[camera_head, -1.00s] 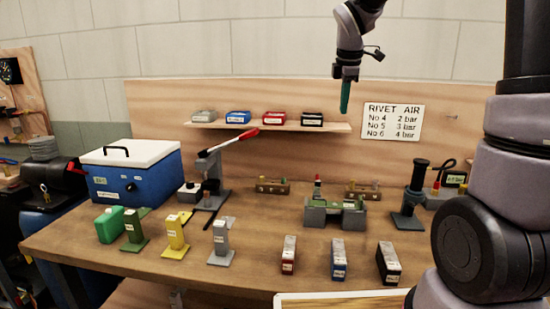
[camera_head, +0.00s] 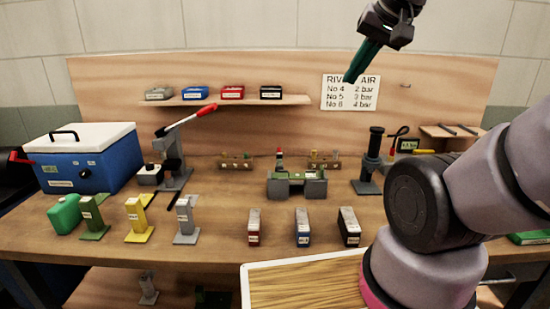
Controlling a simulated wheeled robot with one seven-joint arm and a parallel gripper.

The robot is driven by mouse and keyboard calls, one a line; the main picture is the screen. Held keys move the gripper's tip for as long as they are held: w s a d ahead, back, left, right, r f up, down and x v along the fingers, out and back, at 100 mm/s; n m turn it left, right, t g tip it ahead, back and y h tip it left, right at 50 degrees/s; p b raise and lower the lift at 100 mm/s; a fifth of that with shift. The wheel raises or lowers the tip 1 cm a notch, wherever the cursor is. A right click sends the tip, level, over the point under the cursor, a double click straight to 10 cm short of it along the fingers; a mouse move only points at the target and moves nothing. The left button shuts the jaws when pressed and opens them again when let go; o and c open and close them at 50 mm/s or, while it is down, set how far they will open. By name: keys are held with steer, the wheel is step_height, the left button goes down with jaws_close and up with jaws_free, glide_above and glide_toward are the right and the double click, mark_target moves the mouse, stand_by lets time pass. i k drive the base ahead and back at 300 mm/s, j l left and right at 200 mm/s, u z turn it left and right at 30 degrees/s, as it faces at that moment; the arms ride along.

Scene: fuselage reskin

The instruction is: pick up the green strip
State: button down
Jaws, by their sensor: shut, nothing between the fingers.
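A thin green strip (camera_head: 297,175) appears to lie across the top of a grey block fixture (camera_head: 313,188) at the middle of the workbench; it is small and its ends are hard to make out. My gripper (camera_head: 350,79) is high at the upper right, in front of the wall sign and well above the bench. Its long teal fingers are together, tilted down to the left, with nothing held. It is apart from the strip and the fixture.
A green-based stand (camera_head: 92,217) and a green can (camera_head: 65,214) are at the left. Labelled red, blue and black blocks (camera_head: 302,228) stand at the front. A press (camera_head: 368,163) is right of the fixture. A white-rimmed wooden board (camera_head: 305,285) is nearest me.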

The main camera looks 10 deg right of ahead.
mark_target(291, 176)
steer(key=k+j+z, duration=0.1)
steer(key=j, duration=0.3)
steer(key=j+z, duration=0.1)
steer(key=j, duration=0.25)
steer(key=k+j+z, duration=0.1)
steer(key=j, duration=0.25)
steer(key=k+j, duration=0.2)
steer(key=j, duration=0.15)
steer(key=i+z, duration=0.05)
